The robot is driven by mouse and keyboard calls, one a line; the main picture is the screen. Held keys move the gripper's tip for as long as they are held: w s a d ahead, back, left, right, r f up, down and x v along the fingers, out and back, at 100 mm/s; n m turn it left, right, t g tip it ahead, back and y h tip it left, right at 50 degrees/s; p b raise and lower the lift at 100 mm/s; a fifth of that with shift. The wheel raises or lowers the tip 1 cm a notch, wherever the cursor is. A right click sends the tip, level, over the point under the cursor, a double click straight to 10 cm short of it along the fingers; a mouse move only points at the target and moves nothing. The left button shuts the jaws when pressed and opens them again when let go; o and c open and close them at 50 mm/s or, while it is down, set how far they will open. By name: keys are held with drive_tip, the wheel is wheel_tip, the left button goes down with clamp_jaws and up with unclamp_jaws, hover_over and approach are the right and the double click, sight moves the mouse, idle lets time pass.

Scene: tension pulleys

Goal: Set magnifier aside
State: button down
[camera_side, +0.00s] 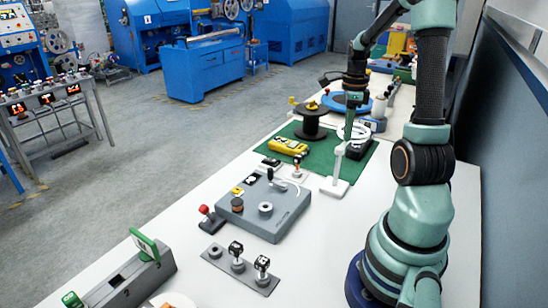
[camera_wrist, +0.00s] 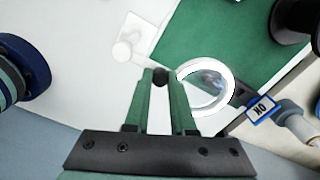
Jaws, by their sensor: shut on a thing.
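The magnifier has a white ring lens (camera_side: 353,131), a thin white post and a flat white base (camera_side: 335,187). In the side view it stands upright at the green mat's near edge; I cannot tell whether its base touches the table. My gripper (camera_side: 348,134) points down at the top of the post, beside the ring. In the wrist view, the green fingers of my gripper (camera_wrist: 162,84) are close together around a dark joint of the magnifier. The ring lens (camera_wrist: 208,86) lies just right of them. The pale base (camera_wrist: 137,42) shows beyond the fingertips.
A grey pulley fixture (camera_side: 275,219) stands in front of the magnifier. A yellow meter (camera_side: 288,146) and a black spool (camera_side: 311,122) are on the green mat (camera_side: 262,146). A grey block with knobs (camera_side: 240,268) is nearer. White table (camera_side: 345,225) is bare right of the fixture.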

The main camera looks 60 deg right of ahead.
drive_tip(key=shift+s+r+m, duration=0.1)
drive_tip(key=shift+s+m, duration=0.05)
drive_tip(key=shift+m, duration=0.15)
drive_tip(key=c, duration=0.8)
unclamp_jaws()
drive_tip(key=shift+o, duration=0.2)
wheel_tip(320, 180, up, 12)
drive_tip(key=w+a+f+n+t, duration=0.1)
drive_tip(key=w+a+n+t, duration=0.1)
drive_tip(key=a+n, duration=1.3)
drive_tip(key=w+a+f+n+t, duration=0.1)
drive_tip(key=w+a+n+t, duration=0.2)
drive_tip(key=a+n, duration=1.3)
drive_tip(key=shift+w+n+t, duration=0.3)
drive_tip(key=shift+w+n, duration=0.1)
drive_tip(key=shift+w, duration=0.15)
